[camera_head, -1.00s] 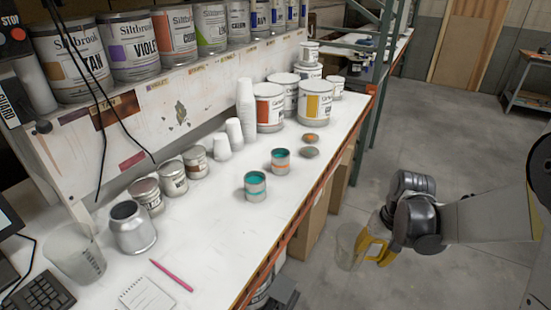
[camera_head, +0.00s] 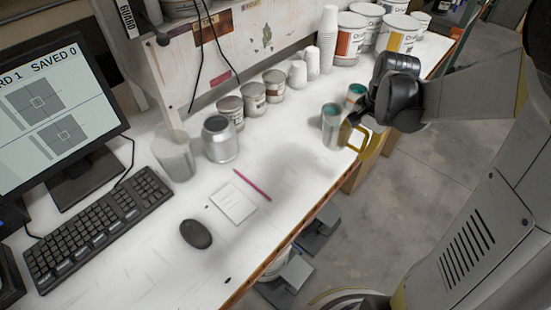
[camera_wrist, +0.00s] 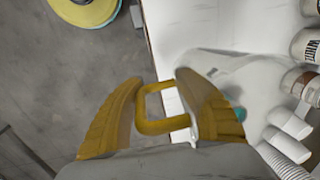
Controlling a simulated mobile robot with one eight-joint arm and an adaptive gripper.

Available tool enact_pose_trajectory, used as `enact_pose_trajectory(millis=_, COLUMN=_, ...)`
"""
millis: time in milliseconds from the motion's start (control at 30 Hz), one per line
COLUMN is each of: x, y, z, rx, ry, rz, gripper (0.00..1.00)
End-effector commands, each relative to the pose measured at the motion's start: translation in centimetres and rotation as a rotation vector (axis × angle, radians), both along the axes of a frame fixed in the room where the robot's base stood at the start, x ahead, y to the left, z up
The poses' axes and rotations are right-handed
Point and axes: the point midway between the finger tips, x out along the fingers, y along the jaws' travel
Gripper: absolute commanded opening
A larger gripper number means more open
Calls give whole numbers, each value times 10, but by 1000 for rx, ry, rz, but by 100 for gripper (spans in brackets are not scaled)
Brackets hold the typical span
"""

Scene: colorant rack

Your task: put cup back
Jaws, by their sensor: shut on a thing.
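I cannot tell whether the cup touches the bench or the can. A tall stack of white cups (camera_head: 328,35) and shorter white cups (camera_head: 298,73) stand farther back.
Small labelled cans (camera_head: 253,98), a silver can (camera_head: 221,143) and a translucent beaker (camera_head: 172,155) line the bench. A monitor (camera_head: 55,110), keyboard (camera_head: 95,230), mouse (camera_head: 196,234), notepad (camera_head: 233,202) and pink pencil (camera_head: 252,185) lie left. Bench right of the notepad is clear.

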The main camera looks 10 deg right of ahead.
Motion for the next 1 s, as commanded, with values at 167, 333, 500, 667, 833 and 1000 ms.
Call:
enact_pose_trajectory(millis=167, x=18, y=37, z=-28, rx=1, ry=-1, rz=6, gripper=1)
enact_pose_trajectory(millis=333, x=37, y=73, z=-52, rx=0, ry=-1, rz=6, gripper=1)
enact_pose_trajectory(millis=500, x=47, y=94, z=-65, rx=-1, ry=-1, rz=3, gripper=1)
enact_pose_trajectory(millis=667, x=49, y=98, z=-72, rx=0, ry=0, rz=1, gripper=1)
enact_pose_trajectory(millis=833, x=49, y=98, z=-99, rx=0, ry=0, rz=1, gripper=1)
enact_pose_trajectory(millis=1000, x=49, y=98, z=-107, rx=0, ry=0, rz=1, gripper=1)
